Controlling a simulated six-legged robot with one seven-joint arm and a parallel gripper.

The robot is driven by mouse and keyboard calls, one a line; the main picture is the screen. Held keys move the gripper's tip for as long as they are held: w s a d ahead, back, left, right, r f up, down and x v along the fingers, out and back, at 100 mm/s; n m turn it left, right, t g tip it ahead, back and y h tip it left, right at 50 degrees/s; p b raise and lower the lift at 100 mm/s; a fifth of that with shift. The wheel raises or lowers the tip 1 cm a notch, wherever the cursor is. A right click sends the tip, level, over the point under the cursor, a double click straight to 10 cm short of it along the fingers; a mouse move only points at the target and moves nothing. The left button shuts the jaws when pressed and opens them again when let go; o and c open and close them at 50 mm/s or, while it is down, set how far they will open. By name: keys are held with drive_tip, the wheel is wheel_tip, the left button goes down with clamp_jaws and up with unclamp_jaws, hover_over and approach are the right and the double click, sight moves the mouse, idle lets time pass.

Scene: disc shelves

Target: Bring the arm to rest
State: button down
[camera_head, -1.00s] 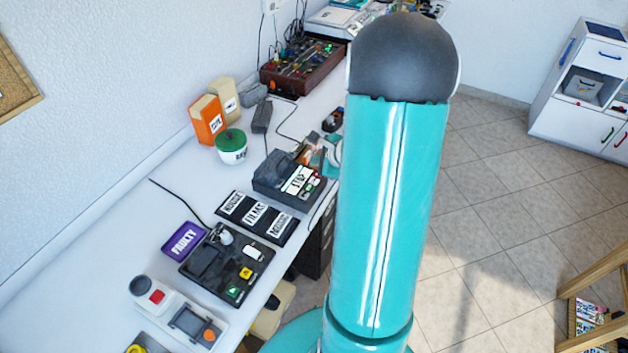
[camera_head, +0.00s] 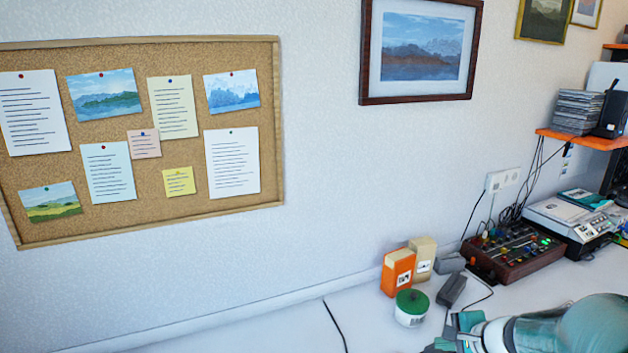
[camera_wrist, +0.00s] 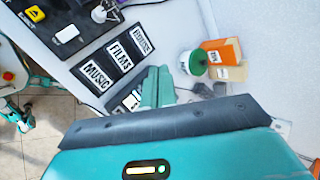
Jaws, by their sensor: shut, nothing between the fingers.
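My arm (camera_head: 580,325) shows at the lower right of the head view, low over the desk. In the wrist view my gripper (camera_wrist: 158,88) has its teal fingers together with nothing between them. They point over the white desk, between the black labelled tray (camera_wrist: 93,52) on the left and a white tub with a green lid (camera_wrist: 192,62) on the right. I cannot tell how high the fingers are above the desk. The gripper's tip is not clear in the head view, where the arm runs off the lower right.
The tub (camera_head: 411,308), an orange box (camera_head: 398,272), a beige box (camera_head: 423,258) and a control box with knobs (camera_head: 512,252) stand along the wall. A corkboard (camera_head: 285,150) and framed pictures hang above. An orange shelf (camera_head: 590,140) juts out at the right.

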drive_tip(key=s+a+r+n+g+h, duration=0.1)
drive_tip(key=s+a+r+n, duration=0.4)
drive_tip(key=s+a+n, duration=0.2)
drive_tip(key=s+a+r+n+g+h, duration=0.1)
drive_tip(key=s+a+r+n+h, duration=0.1)
drive_tip(key=s+a+r+n, duration=0.4)
drive_tip(key=s+a+n, duration=0.2)
drive_tip(key=s+n, duration=0.1)
drive_tip(key=n, duration=0.1)
drive_tip(key=shift+s+r, duration=0.15)
drive_tip(key=shift+s, duration=0.2)
